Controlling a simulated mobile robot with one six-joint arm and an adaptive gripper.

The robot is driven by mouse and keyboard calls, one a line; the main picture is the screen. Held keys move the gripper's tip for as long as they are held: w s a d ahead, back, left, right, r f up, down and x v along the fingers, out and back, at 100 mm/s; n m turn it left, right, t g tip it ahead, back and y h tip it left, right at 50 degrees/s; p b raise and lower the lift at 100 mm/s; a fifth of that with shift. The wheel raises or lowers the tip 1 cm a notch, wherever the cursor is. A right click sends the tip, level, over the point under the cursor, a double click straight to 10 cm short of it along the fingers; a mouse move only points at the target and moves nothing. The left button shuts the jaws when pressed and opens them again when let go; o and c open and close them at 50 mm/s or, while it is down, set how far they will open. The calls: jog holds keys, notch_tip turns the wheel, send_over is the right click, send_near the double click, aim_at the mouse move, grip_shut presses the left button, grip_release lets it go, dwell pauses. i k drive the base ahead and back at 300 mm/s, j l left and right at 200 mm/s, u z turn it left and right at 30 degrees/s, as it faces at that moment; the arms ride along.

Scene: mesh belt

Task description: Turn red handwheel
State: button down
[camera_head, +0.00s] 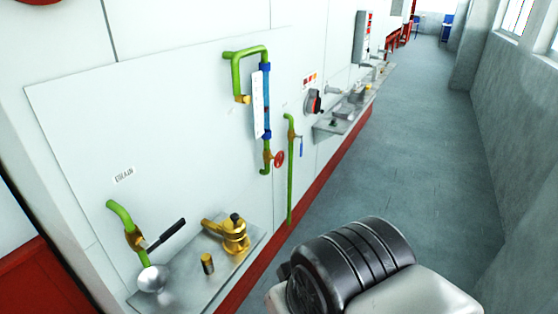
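A small red handwheel (279,159) sits on a brass valve at the lower end of a vertical pipe assembly on the white wall panel. Green pipe (236,70) loops above it, and a blue-ended sight tube (267,100) with a white plate runs down to the valve. My gripper is not in view. A black and light grey part of my own body shows at the bottom, apart from the handwheel and lower in the picture.
A thin green pipe (290,185) with a blue lever stands just right of the handwheel. A metal shelf (190,290) at lower left holds brass fittings (234,238); a black-handled valve (165,235) is above it. Another shelf (325,129) lies farther along. The grey floor (420,150) is clear.

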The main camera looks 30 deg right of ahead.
aim_at(278, 159)
jog(key=i+l, duration=0.4)
jog(key=l, duration=0.15)
jog(key=i+l, duration=0.4)
jog(key=l, duration=0.15)
jog(key=i+l, duration=0.4)
jog(key=l+z, duration=0.05)
jog(key=l, duration=0.1)
